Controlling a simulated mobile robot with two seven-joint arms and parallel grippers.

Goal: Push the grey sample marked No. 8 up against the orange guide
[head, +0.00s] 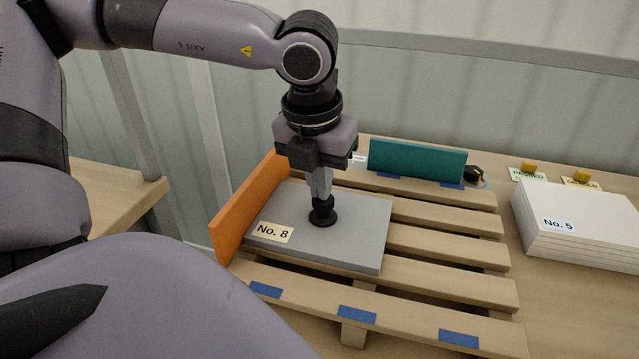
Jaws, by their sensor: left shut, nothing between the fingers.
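The grey sample (360,222) is a flat slab with a "No. 8" label at its front left corner. It lies flat on a wooden slatted pallet (445,270). The upright orange guide (248,205) stands along the pallet's left side. The sample's left edge runs very close beside the guide; I cannot tell whether they touch along the whole edge. My left gripper (321,198) points down over the sample with its fingers shut and nothing between them. A black round cup at its tip (322,216) appears to rest on the sample's top. My right gripper is not in view.
A teal upright board (417,160) stands at the pallet's back. Blue tape marks (357,315) lie on the front slat. A white stack marked "No. 5" (577,222) sits on the table at right, with two small yellow-topped signs behind it. The pallet's right slats are bare.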

